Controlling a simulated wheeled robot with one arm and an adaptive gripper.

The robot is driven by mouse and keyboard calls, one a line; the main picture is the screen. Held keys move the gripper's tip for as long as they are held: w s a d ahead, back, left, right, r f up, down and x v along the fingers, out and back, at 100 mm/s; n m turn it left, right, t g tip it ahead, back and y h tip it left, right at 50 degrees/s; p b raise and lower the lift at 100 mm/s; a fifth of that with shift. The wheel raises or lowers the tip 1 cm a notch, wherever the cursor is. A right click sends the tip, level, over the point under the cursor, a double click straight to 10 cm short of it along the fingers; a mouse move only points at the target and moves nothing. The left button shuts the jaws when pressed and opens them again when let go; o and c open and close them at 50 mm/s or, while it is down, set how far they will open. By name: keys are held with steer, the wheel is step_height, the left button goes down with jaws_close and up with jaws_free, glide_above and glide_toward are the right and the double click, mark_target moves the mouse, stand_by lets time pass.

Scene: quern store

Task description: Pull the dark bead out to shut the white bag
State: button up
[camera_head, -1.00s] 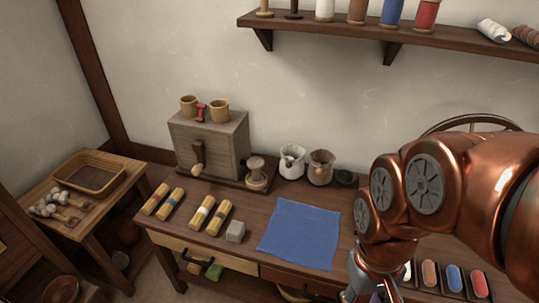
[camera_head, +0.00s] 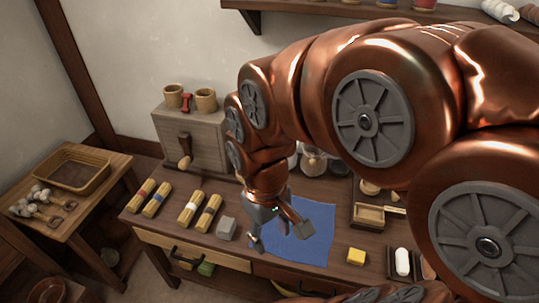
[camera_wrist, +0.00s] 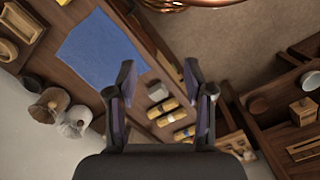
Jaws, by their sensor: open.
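The white bag (camera_head: 292,160) stands at the back of the bench, mostly hidden behind my arm in the head view. It shows in the wrist view (camera_wrist: 76,121), upper left of my gripper's base, with a brown bag (camera_wrist: 48,105) beside it. I cannot make out the dark bead in either view. My gripper (camera_head: 280,236) is open and empty above the blue cloth (camera_head: 310,252), in front of the bags and apart from them. In the wrist view its two fingers (camera_wrist: 160,78) stand wide apart with nothing between them.
A grey block (camera_head: 226,228) and several banded yellow bundles (camera_head: 188,216) lie left of the cloth. A wooden mill box (camera_head: 195,140) stands behind them. A yellow block (camera_head: 356,256) and a small wooden tray (camera_head: 369,215) lie to the right. A shelf (camera_head: 345,8) runs above.

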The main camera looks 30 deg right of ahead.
steer(key=w+d+f+n+t+h+b, duration=0.1)
steer(key=w+d+f+n+b, duration=0.15)
steer(key=w+d, duration=0.5)
steer(key=w+d+f+n+t+b, duration=0.1)
steer(key=w+d+f+b, duration=0.3)
steer(key=w, duration=0.7)
steer(key=w+d+f+n+t+h+b, duration=0.1)
steer(key=w+d+f+n+b, duration=0.3)
steer(key=w, duration=0.6)
steer(key=shift+m+t+h, duration=0.25)
steer(key=shift+t+h, duration=0.25)
steer(key=shift+t, duration=0.1)
steer(key=w+d+f, duration=0.2)
steer(key=d+f, duration=0.1)
steer(key=d, duration=0.1)
steer(key=w+d+f, duration=0.3)
steer(key=d, duration=0.1)
steer(key=w+d+f+b, duration=0.1)
steer(key=w+d+f, duration=0.1)
steer(key=d+f, duration=0.1)
steer(key=shift+w+d+f, duration=0.3)
steer(key=shift+d+f, duration=0.1)
steer(key=shift+d, duration=0.25)
jaws_close()
